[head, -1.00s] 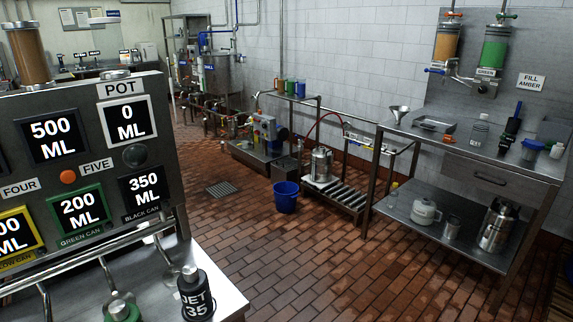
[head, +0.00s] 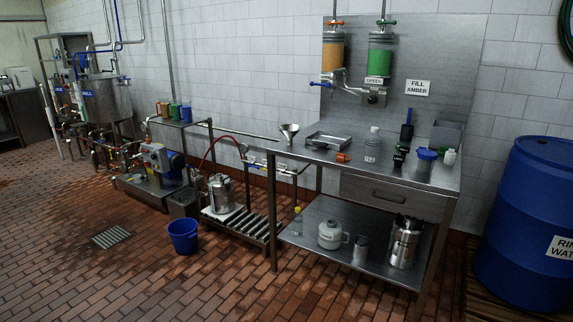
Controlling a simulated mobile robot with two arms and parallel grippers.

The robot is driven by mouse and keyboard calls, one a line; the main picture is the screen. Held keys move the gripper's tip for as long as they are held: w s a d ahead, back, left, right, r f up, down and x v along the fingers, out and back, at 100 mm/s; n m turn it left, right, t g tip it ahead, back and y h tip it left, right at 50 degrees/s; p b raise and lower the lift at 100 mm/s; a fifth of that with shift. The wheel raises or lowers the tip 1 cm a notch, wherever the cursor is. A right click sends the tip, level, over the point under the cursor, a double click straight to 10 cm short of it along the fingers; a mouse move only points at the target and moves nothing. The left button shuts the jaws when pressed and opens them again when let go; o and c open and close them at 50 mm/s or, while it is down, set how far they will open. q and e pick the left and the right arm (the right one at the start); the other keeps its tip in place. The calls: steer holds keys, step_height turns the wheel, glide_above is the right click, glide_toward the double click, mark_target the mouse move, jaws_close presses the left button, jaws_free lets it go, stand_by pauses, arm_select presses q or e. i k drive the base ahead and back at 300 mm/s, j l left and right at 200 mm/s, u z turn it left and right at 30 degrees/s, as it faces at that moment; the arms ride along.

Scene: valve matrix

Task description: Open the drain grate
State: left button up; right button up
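The drain grate (head: 111,237) is a small grey slotted square set in the brick floor at the lower left of the head view. It appears to lie flat in the floor. Nothing stands on it. Neither of my grippers shows in the head view.
A blue bucket (head: 184,236) stands on the floor right of the grate. Behind it are a pump unit (head: 155,165) and a slatted rack (head: 243,226) with a metal can. A steel workbench (head: 400,180) and a blue drum (head: 530,215) stand at right. The floor around the grate is clear.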

mark_target(188, 189)
steer(key=i+l, duration=0.15)
steer(key=i, duration=0.25)
steer(key=i+l+z, duration=0.1)
steer(key=i, duration=0.35)
